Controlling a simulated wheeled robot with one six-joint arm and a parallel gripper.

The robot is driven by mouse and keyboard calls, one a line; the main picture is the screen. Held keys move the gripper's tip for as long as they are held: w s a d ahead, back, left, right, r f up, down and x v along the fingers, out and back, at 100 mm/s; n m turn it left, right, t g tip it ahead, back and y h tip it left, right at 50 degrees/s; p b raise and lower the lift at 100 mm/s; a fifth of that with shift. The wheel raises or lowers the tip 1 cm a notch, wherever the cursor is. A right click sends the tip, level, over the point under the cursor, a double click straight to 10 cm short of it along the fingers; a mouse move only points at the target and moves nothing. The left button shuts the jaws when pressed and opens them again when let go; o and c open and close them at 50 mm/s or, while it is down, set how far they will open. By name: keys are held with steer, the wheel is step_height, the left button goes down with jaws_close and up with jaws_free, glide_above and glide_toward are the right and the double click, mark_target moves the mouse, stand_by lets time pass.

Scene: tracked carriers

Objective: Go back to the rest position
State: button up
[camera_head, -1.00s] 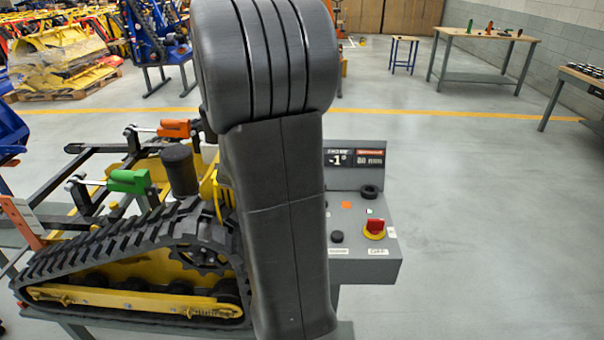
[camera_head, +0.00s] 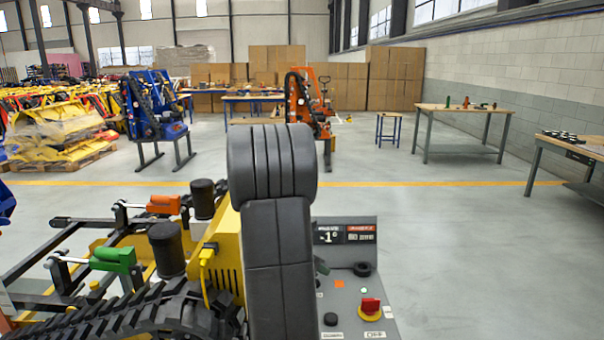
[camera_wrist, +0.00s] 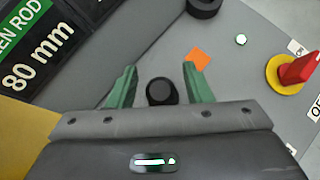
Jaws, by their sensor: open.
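My gripper (camera_wrist: 160,88) shows in the wrist view with its two green fingers apart and nothing between them. Behind the fingers is the grey control panel (camera_wrist: 215,55), with a black round knob (camera_wrist: 161,92) seen in the gap; I cannot tell how far off it is. In the head view my dark grey arm stands upright in the middle, left of the control panel (camera_head: 345,290). The arm hides most of the gripper there; a small green bit shows at its right edge.
Workbenches (camera_head: 465,110) stand at the back right. An orange machine (camera_head: 308,105) stands behind. The floor at right is clear.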

steer(key=shift+w+d+f, duration=0.2)
steer(key=shift+d+f, duration=0.05)
steer(key=shift+f, duration=0.1)
steer(key=shift+r, duration=0.1)
steer(key=p+v, duration=0.1)
steer(key=v, duration=1.3)
steer(key=b+x, duration=0.1)
steer(key=x, duration=1.3)
steer(key=shift+s, duration=0.1)
steer(key=shift+a+f, duration=0.15)
steer(key=shift+f, duration=0.05)
steer(key=shift+a+r+n+h+b, duration=0.1)
steer(key=shift+a+n+h+b, duration=0.45)
steer(key=shift+h, duration=0.55)
steer(key=shift+r, duration=0.15)
